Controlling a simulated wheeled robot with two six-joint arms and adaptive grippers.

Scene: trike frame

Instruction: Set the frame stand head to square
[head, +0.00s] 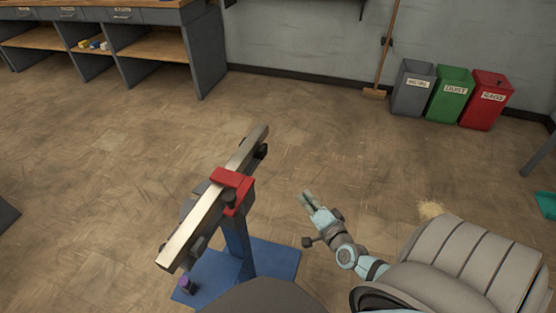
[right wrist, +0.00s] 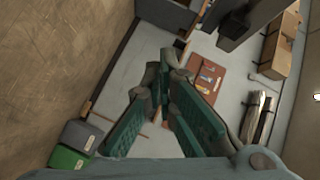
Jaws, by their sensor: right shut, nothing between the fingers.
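The frame stand has a blue base plate (head: 275,262) on the floor and an upright blue post (head: 236,240). Its red head (head: 236,182) sits on top, around a long pale metal bar (head: 205,215). The bar runs diagonally from lower left to upper right and looks turned relative to the base. A dark knob (head: 230,198) shows on the head's near side. My right gripper (head: 308,198) is shut and empty, right of the head and apart from it. Its teal fingers also show in the right wrist view (right wrist: 163,82). My left gripper is not in view.
Grey (head: 412,88), green (head: 449,94) and red (head: 487,99) bins stand by the back wall beside a broom (head: 376,92). A grey workbench (head: 205,50) stands at the back left. The floor around the stand is clear.

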